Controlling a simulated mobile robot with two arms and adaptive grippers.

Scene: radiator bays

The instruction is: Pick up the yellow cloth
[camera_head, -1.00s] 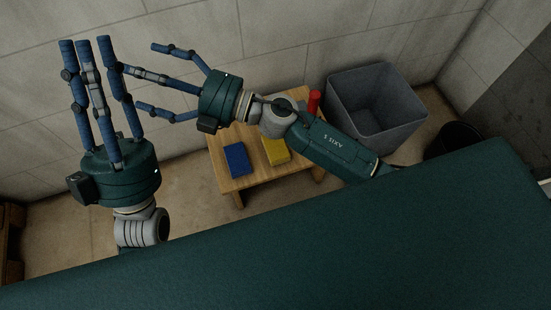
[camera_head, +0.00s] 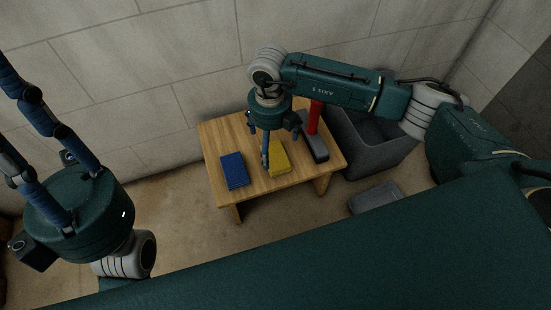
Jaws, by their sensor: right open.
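The yellow cloth (camera_head: 280,161) lies on the small wooden table (camera_head: 213,137), between a blue block-like item and a red-handled grey item. My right gripper (camera_head: 267,152) points down over the table with its fingers apart and nothing held. One blue finger hangs in front of the cloth's left part and hides some of it. I cannot tell whether that finger touches the cloth. My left gripper (camera_head: 45,160) is at the left edge, fingers spread upward and partly cut off, empty and away from the table.
The blue item (camera_head: 234,171) lies left of the cloth. The red-handled grey item (camera_head: 315,146) stands at its right. A grey bin (camera_head: 385,153) is right of the table, and a flat grey object (camera_head: 375,197) lies on the floor. A tiled wall is behind.

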